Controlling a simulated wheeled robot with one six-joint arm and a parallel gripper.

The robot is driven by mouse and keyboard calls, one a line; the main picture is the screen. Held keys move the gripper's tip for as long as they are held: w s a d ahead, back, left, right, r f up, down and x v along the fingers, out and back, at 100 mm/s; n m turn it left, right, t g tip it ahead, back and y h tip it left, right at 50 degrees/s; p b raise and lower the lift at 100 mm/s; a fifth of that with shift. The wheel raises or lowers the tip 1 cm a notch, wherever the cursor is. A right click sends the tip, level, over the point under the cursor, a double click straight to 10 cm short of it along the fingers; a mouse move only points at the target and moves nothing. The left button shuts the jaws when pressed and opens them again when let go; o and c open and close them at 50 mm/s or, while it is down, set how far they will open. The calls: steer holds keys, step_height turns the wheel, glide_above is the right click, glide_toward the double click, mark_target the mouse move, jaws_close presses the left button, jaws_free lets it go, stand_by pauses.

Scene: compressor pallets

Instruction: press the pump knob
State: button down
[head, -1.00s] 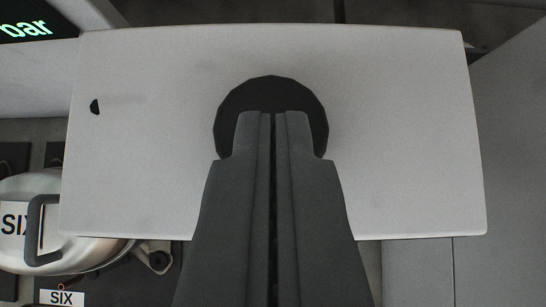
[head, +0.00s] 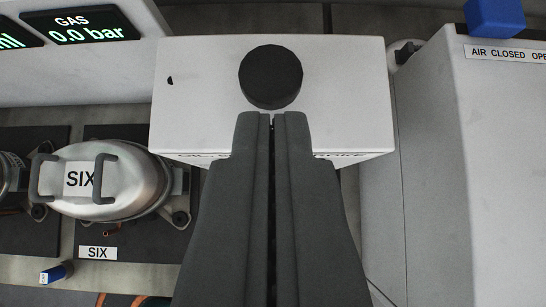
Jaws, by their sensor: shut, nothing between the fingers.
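The pump knob (head: 270,77) is a round black disc on top of a pale grey box (head: 345,90), in the upper middle of the head view. Lettering on the box's front edge is partly hidden by my gripper. My gripper (head: 271,116) is shut and empty. Its dark fingertips point up the picture and show just below the knob's lower edge. The whole round top of the knob is visible. I cannot tell the exact gap between fingertips and knob.
At left a silver compressor marked SIX (head: 125,180) stands on a dark pallet. Behind it is a GAS display (head: 80,25) reading 0.0 bar. At right stands a tall grey cabinet (head: 490,130) with a blue block (head: 495,17) and an AIR CLOSED label.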

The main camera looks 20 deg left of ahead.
steer(key=shift+v, duration=1.1)
steer(key=shift+a, duration=0.1)
steer(key=s+a+f+m+t+h, duration=0.1)
steer(key=s+a+f+t, duration=0.3)
steer(key=s+a+f, duration=0.5)
steer(key=s+a+f+m+t+h, duration=0.2)
steer(key=s+a+f, duration=0.8)
steer(key=s, duration=0.7)
steer(key=a+m+t, duration=0.1)
steer(key=a+t, duration=0.1)
steer(key=shift+a+f+t, duration=0.2)
steer(key=shift+t, duration=0.1)
steer(key=shift+w, duration=0.1)
stand_by(1.0)
